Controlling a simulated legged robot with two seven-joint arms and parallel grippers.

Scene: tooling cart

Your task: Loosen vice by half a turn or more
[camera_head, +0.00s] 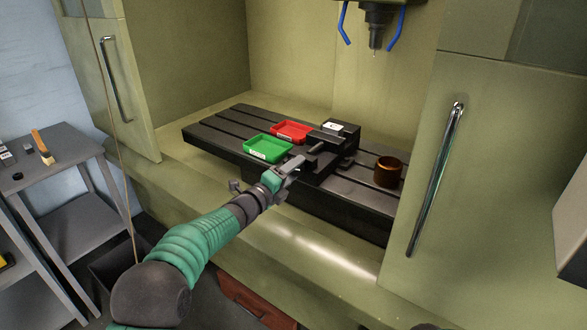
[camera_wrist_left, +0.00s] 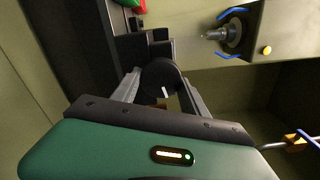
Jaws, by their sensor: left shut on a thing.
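The dark vice (camera_head: 343,133) stands on the slotted machine table (camera_head: 345,196), with a light block (camera_head: 331,127) at its top. My left gripper (camera_head: 296,163) reaches in from the lower left to the near end of the vice. In the left wrist view, the gripper (camera_wrist_left: 163,92) is shut on a dark round knob (camera_wrist_left: 160,76) with a white mark, which I take to be the vice's handle. One finger lies on each side of it. The handle is mostly hidden by the gripper in the head view. My right gripper is not in view.
A green tray (camera_head: 267,150) and a red tray (camera_head: 292,131) lie left of the vice, close to my gripper. A brown cup (camera_head: 387,172) stands to its right. The spindle (camera_head: 375,30) hangs above. Machine doors (camera_head: 490,170) flank the opening. A grey cart (camera_head: 60,185) stands at left.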

